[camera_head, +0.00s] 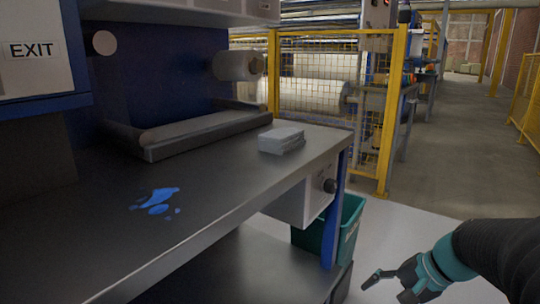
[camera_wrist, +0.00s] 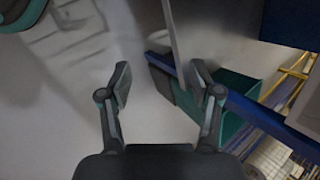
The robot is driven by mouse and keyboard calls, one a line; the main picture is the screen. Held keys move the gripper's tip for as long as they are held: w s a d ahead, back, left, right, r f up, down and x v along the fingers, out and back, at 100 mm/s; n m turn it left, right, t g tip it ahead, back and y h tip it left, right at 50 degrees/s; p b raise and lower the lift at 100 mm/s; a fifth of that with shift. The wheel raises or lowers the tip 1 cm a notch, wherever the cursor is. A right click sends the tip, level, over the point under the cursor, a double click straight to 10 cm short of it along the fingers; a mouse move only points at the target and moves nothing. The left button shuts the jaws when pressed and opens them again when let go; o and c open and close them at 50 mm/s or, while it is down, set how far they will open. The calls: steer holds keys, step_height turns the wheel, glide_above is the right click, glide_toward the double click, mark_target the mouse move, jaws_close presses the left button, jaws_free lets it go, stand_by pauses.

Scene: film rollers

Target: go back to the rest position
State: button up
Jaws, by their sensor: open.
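My gripper (camera_head: 388,287) is at the lower right of the head view, over the pale floor to the right of the workbench (camera_head: 240,183). My dark arm with a teal band comes in from the right edge of the head view.
The bench carries a blue spill (camera_head: 158,201) and a stack of grey cloths (camera_head: 281,139). A teal bin (camera_head: 346,232) stands under its right end and shows in the wrist view (camera_wrist: 236,92). A yellow fence (camera_head: 385,120) stands behind. The aisle (camera_head: 460,150) is clear.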

steer(key=s+a+r+n+t+h+p, duration=0.2)
steer(key=s+a+r+n+h+p, duration=0.3)
steer(key=s+r, duration=0.6)
steer(key=a+r+n+p, duration=0.1)
steer(key=a+n+p, duration=0.1)
steer(key=n+p, duration=0.1)
steer(key=shift+s+a+n+h, duration=0.2)
steer(key=shift+n+h, duration=0.2)
steer(key=shift+n, duration=0.4)
steer(key=c, duration=0.3)
steer(key=shift+d, duration=0.15)
steer(key=shift+c, duration=0.6)
